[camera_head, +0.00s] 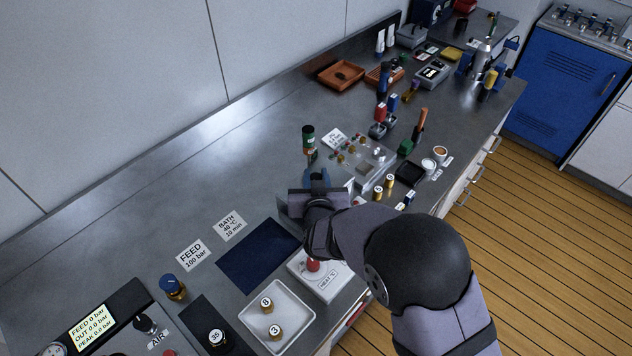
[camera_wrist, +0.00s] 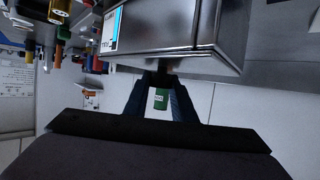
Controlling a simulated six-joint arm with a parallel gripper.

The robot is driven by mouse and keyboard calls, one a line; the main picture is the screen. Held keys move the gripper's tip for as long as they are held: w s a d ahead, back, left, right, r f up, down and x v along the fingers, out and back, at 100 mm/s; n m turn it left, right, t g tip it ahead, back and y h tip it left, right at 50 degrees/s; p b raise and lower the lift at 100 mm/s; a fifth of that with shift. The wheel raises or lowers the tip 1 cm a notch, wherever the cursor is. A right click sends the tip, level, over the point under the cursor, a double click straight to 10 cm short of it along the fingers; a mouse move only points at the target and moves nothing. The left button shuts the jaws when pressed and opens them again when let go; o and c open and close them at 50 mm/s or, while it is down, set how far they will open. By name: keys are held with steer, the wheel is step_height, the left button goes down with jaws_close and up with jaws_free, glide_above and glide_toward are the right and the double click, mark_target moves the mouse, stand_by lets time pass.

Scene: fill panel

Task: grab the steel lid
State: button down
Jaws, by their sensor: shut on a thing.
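In the wrist view, which is upside down, the steel lid (camera_wrist: 185,62) is the flat top of a steel box (camera_wrist: 170,22) with a white and blue label. A dark knob (camera_wrist: 161,78) stands on the lid. My gripper (camera_wrist: 160,86) is shut on this knob, one blue finger on each side. I cannot tell whether the lid is lifted off the box. In the head view my gripper (camera_head: 318,178) is over the middle of the bench, and my arm hides most of the box and lid.
A green-capped item (camera_head: 308,138) stands just beyond my gripper. A clear block with brass fittings (camera_head: 365,157) is to the right. A dark blue mat (camera_head: 258,256), a white tray (camera_head: 296,331) and a heater with a red knob (camera_head: 322,279) are nearer. The bench's back left is clear.

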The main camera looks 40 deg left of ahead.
mark_target(316, 176)
steer(key=shift+r, duration=0.15)
step_height(316, 176, up, 10)
steer(key=shift+f+b, duration=0.1)
steer(key=shift+b, duration=0.65)
